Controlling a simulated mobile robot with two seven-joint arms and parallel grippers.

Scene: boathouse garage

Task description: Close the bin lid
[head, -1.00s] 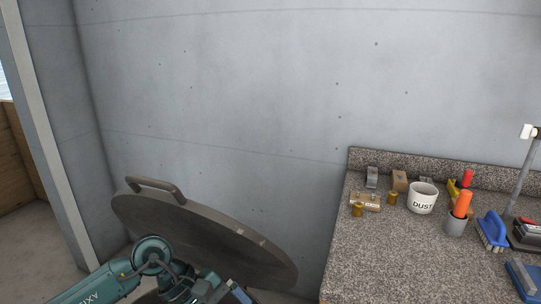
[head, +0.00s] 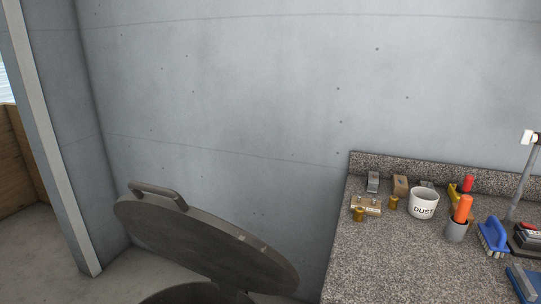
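The bin lid (head: 205,238) is a dark grey-brown disc in the lower left of the head view. It stands tilted open against the concrete wall side, with a bar handle (head: 158,193) at its upper left edge. A small part of the bin's rim (head: 185,293) shows below the lid at the bottom edge; the rest of the bin is out of view. Neither of my grippers is in view.
A speckled stone counter (head: 380,265) stands to the right, holding a white mug (head: 422,203), an orange-handled tool in a grey cup (head: 457,231), a blue brush (head: 492,236) and small blocks. A pale post (head: 55,150) rises at the left. Bare floor lies beside it.

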